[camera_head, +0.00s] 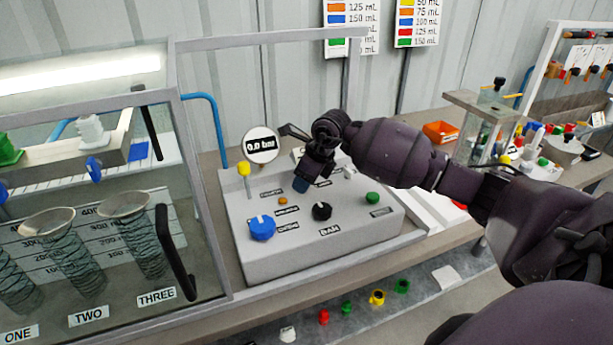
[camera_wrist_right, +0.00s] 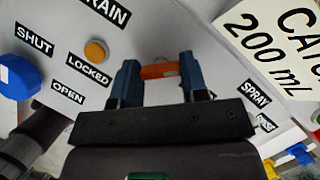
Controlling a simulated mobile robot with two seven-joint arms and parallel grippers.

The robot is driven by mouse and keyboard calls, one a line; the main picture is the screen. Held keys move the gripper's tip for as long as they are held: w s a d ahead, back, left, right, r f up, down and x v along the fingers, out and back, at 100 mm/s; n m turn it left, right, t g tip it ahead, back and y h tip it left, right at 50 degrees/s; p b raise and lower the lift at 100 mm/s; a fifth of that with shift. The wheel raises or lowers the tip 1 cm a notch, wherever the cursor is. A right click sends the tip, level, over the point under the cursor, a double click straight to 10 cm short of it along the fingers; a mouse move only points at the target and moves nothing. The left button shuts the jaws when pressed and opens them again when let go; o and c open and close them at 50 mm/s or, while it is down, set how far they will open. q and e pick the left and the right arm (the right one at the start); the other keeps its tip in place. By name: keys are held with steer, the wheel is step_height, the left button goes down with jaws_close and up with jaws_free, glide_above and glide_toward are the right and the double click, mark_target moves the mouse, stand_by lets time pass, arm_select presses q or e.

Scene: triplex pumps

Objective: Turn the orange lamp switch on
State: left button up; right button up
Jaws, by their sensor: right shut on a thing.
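The orange lamp switch (camera_wrist_right: 160,70) shows in the right wrist view as a short orange bar on the grey control panel. My right gripper (camera_wrist_right: 157,80) has its two blue fingers on either side of the bar and is shut on it. In the head view the right gripper (camera_head: 301,184) reaches down to the back part of the panel box (camera_head: 320,250) and hides the switch. The lamp itself cannot be made out. My left gripper is not in view.
The panel also carries a blue knob (camera_head: 262,228), a black knob (camera_head: 321,211), a green button (camera_head: 372,198), an amber button (camera_head: 283,201) and a yellow-topped post (camera_head: 244,169). A round gauge (camera_head: 262,145) reads 0.0 bar. A glass-fronted cabinet (camera_head: 185,240) stands close on the left.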

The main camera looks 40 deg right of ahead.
steer(key=shift+r+m+t+h+p, duration=0.15)
steer(key=shift+m+t+h+p, duration=0.25)
steer(key=shift+m, duration=1.1)
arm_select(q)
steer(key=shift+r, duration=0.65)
arm_select(e)
steer(key=o, duration=0.9)
